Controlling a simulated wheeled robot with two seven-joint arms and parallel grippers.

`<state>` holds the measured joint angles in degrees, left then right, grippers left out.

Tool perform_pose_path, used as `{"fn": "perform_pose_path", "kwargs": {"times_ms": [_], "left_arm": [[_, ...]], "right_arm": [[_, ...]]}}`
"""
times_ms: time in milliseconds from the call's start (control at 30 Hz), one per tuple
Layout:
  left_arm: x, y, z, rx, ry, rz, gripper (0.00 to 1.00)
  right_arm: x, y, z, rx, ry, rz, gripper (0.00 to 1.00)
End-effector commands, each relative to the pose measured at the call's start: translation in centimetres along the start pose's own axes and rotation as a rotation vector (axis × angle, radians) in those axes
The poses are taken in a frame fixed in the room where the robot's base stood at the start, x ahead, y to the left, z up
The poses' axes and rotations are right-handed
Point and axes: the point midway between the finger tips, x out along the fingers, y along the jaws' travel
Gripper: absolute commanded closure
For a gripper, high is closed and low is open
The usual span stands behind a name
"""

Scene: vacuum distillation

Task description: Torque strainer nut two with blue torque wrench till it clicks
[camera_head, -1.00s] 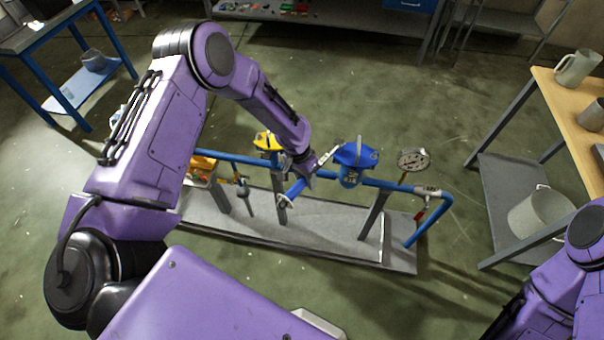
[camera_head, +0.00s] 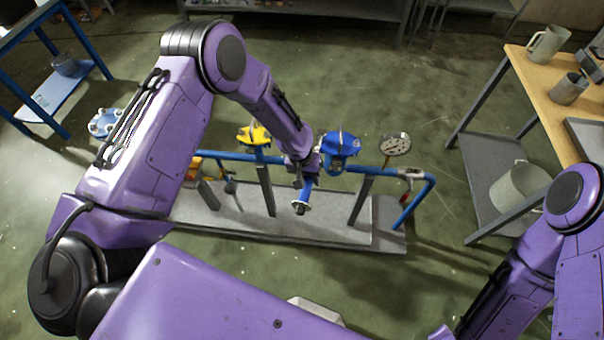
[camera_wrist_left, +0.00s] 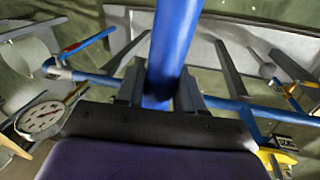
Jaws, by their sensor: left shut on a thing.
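My left gripper (camera_head: 304,168) is shut on the blue torque wrench (camera_head: 302,197). In the head view the wrench's handle points down toward the front of the rig, and its end hangs over the base plate. In the left wrist view the blue wrench (camera_wrist_left: 176,40) runs up between the two fingers (camera_wrist_left: 160,92). The blue strainer (camera_head: 341,142) sits on the blue pipe just right of the gripper. The wrench's head is hidden, and I cannot tell whether it is on nut two; the single nuts are too small to make out. My right gripper is not in view.
A yellow-topped fitting (camera_head: 253,134) stands left of the strainer, and a round gauge (camera_head: 395,144) stands to the right. The gauge also shows in the left wrist view (camera_wrist_left: 41,117). A wooden-topped bench (camera_head: 530,75) with mugs is at the right.

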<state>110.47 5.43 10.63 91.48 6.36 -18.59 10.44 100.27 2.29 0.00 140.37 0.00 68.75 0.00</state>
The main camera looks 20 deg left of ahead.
Motion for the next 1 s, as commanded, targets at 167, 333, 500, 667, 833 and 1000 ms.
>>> {"fn": "perform_pose_path", "kwargs": {"times_ms": [167, 333, 500, 667, 833, 1000], "left_arm": [[0.3, 2.2, -0.3, -0.108, 0.029, -0.004, 1.00], [0.7, 3.4, -0.4, -0.183, 0.044, -0.005, 1.00], [1.2, 5.5, -0.9, -0.292, 0.070, -0.009, 1.00], [1.5, 6.5, -1.2, -0.362, 0.084, -0.010, 1.00], [2.1, 8.4, -2.1, -0.473, 0.111, -0.013, 1.00], [2.3, 9.5, -2.7, -0.544, 0.126, -0.014, 1.00]], "right_arm": [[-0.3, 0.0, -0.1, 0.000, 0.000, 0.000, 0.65], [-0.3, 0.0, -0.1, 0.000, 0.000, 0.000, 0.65], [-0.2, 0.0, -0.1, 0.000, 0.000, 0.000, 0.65], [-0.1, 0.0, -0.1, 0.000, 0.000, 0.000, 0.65], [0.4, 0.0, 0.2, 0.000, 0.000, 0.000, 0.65], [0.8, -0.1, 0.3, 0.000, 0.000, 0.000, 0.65]]}}
